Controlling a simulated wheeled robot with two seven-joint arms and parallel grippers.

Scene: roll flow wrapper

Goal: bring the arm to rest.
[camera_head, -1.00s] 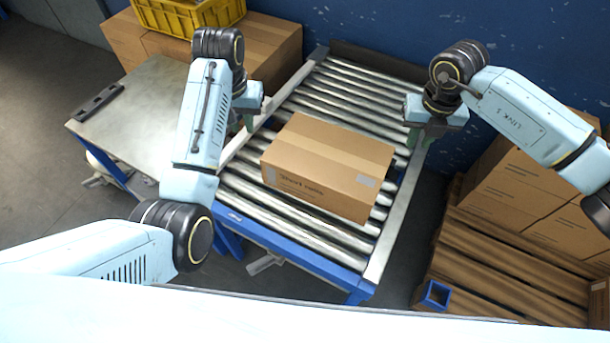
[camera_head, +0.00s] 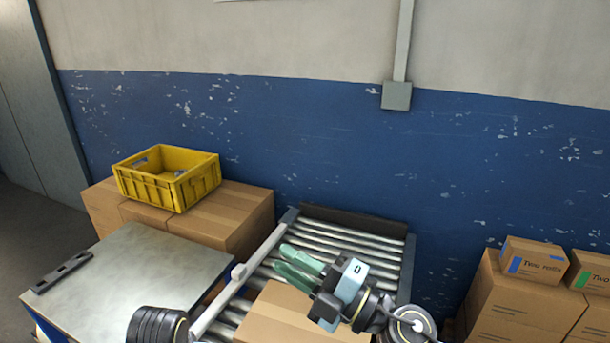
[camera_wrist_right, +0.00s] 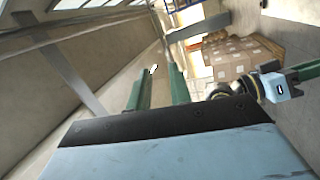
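My right gripper (camera_head: 282,261) shows in the head view above the roller conveyor, at the back edge of the brown carton. Its green fingers point left and are empty. The right wrist view shows its two fingers (camera_wrist_right: 158,80) apart with nothing between them. In the head view only a black joint of my left arm (camera_head: 157,326) shows at the bottom edge, and its gripper is out of that view. Another gripper, apparently my left one (camera_wrist_right: 296,79), shows at the right of the wrist view, too small to tell its opening.
The brown carton (camera_head: 300,318) lies on the roller conveyor (camera_head: 345,238). A metal table (camera_head: 130,270) stands left, with a yellow crate (camera_head: 170,190) on cartons behind it. Cartons (camera_head: 525,300) are stacked at right. A blue and grey wall (camera_head: 330,130) closes the back.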

